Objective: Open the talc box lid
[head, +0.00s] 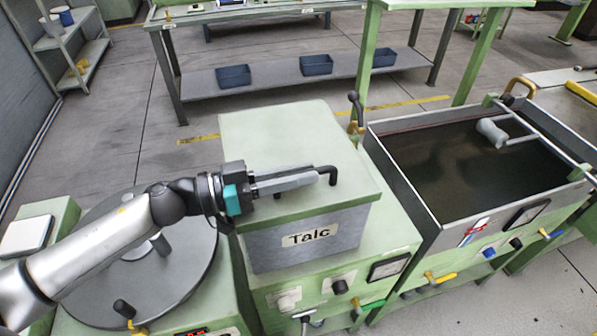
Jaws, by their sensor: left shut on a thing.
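The talc box (345,229) is a grey box with a "Talc" label, standing on a green machine in the middle of the head view. Its flat green lid (280,135) lies on top and looks level and closed. A dark handle (330,171) sits on the lid near its front right part. My left gripper (314,179) reaches in from the left across the lid and is shut on this handle. The fingers hide part of the handle. My right gripper is not in view.
A round dark disc machine (180,275) is at left under my left arm. A tank of dark liquid (470,165) with metal walls stands close at right. A dark knobbed lever (355,103) rises behind the lid. A green bench (240,78) with blue bins is farther back.

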